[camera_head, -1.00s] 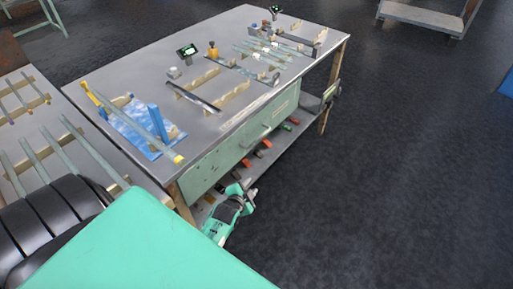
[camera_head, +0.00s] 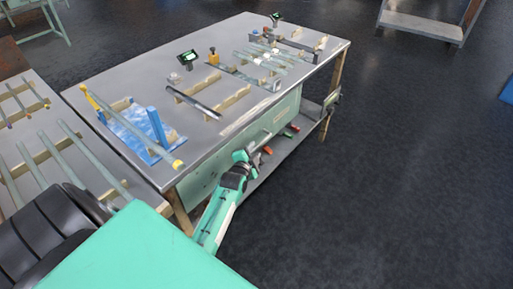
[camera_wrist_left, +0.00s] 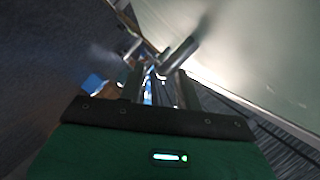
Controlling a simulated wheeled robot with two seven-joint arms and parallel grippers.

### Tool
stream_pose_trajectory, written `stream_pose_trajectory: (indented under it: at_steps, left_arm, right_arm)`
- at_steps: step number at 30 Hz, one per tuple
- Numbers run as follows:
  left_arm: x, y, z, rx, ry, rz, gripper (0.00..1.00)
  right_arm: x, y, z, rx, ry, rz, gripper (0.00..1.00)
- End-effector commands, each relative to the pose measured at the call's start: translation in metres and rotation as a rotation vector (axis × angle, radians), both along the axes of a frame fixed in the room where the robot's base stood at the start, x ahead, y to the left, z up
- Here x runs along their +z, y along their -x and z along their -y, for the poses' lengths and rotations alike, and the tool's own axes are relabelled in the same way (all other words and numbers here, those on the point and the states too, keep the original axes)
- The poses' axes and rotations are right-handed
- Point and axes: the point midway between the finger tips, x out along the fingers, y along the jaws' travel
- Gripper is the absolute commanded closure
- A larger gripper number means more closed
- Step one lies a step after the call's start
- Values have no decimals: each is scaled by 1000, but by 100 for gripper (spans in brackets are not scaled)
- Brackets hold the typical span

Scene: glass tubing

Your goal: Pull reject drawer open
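The reject drawer appears to be the pale green panel (camera_head: 200,183) under the grey table's near edge, with a bar handle (camera_head: 262,138) on its front. My left gripper (camera_head: 266,150) is close to the handle, in front of the panel; I cannot tell whether they touch. In the left wrist view, the gripper's two fingers (camera_wrist_left: 160,88) stand apart with a gap between them. A metal bar (camera_wrist_left: 180,54), likely the handle, shows just beyond the fingertips, and the pale panel (camera_wrist_left: 265,55) fills the upper right. My right gripper is not in view.
The grey tabletop (camera_head: 150,75) carries glass tubes, wooden racks and a blue mat (camera_head: 128,135). A lower shelf (camera_head: 265,172) with red and green-handled tools lies below the drawer. A side table with tubes (camera_head: 40,155) stands left.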

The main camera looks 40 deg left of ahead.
Motion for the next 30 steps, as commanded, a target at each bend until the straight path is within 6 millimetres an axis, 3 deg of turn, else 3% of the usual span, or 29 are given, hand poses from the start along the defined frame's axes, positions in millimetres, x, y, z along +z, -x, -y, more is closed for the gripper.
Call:
stream_pose_trajectory:
  at_steps: [7,19,20,25,30]
  left_arm:
    - [-6,-28,-8,1,1,1,66]
    - [-8,-34,-9,0,0,0,66]
    - [-8,-34,-9,0,0,0,68]
    - [-8,-34,-9,0,0,0,100]
    - [-8,-34,-9,0,0,0,100]
  right_arm:
    - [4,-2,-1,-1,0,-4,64]
    - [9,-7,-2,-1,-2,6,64]
    - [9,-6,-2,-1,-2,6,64]
    - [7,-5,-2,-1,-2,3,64]
    - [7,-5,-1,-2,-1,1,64]
